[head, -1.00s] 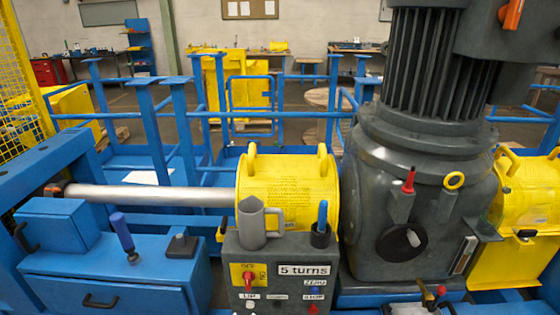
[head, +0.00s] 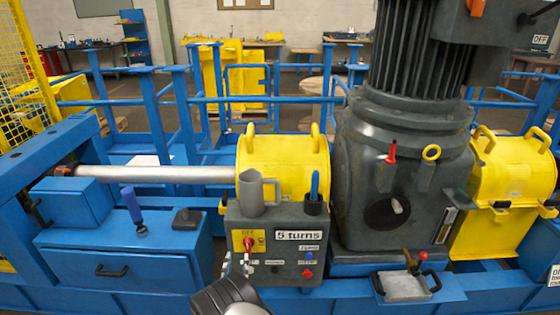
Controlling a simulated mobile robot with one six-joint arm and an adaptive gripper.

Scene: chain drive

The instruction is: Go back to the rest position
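My gripper (head: 236,262) shows at the bottom of the head view, in front of the lower left of the grey control box (head: 284,262). Its dark, rounded wrist rises from the bottom edge. Two slim fingertips point up with a gap between them, and I see nothing held there. The fingers partly cover the labels and button at the box's lower left. The box carries a red switch (head: 248,243), a "5 turns" label (head: 298,235), and blue and red buttons at the right.
A grey mug (head: 251,196) and a cup with a blue-handled tool (head: 314,190) stand on the box. Behind is a yellow cover (head: 285,165); right is a large grey motor housing (head: 400,170). A blue drawer cabinet (head: 120,262) stands left. A blue railing (head: 270,100) runs behind.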

